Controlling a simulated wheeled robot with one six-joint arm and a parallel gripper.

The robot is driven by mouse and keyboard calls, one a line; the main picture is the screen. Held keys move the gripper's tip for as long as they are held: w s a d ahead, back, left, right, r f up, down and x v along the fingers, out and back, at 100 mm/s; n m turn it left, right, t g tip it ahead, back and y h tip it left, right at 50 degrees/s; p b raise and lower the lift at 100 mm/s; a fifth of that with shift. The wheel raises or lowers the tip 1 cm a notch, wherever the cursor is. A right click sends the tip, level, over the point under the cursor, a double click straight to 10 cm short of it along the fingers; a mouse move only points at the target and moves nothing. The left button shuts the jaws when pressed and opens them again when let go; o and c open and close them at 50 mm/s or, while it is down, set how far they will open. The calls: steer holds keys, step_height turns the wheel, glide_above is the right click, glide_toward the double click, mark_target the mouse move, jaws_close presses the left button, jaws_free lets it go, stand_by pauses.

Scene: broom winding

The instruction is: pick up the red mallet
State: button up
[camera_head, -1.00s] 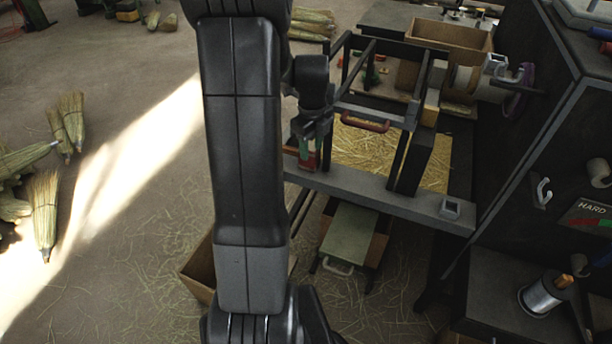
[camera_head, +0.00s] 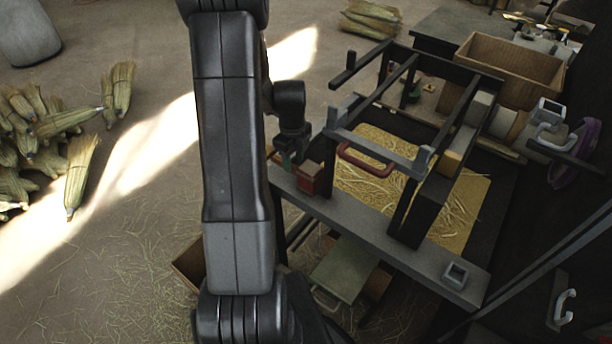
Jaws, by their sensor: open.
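A small red block (camera_head: 311,179), which looks like the head of the red mallet, sits on the left end of the grey beam (camera_head: 375,218) of the winding frame. My gripper (camera_head: 290,158) hangs down just to the left of and behind the red block, at the end of my dark arm. Its jaws are open, and I see nothing held in them. The fingertips are small and partly hidden by my arm, so I cannot tell whether they touch the block.
A curved red handle (camera_head: 365,162) is on the frame right of the block. A straw-covered bed (camera_head: 440,205) lies behind the beam. A cardboard box (camera_head: 508,72) stands at the back right. Brooms (camera_head: 80,170) lie on the floor at left. Open floor lies between.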

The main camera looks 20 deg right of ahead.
mark_target(294, 166)
step_height(294, 166, down, 4)
steer(key=shift+w+f, duration=0.1)
steer(key=shift+c, duration=0.2)
jaws_close()
steer(key=shift+r, duration=0.2)
step_height(294, 166, up, 18)
steer(key=s+a, duration=0.4)
steer(key=a, duration=0.3)
steer(key=s+a, duration=0.5)
steer(key=a, duration=0.3)
steer(key=shift+a+b, duration=0.25)
steer(key=shift+b, duration=0.15)
steer(key=shift+f, duration=0.1)
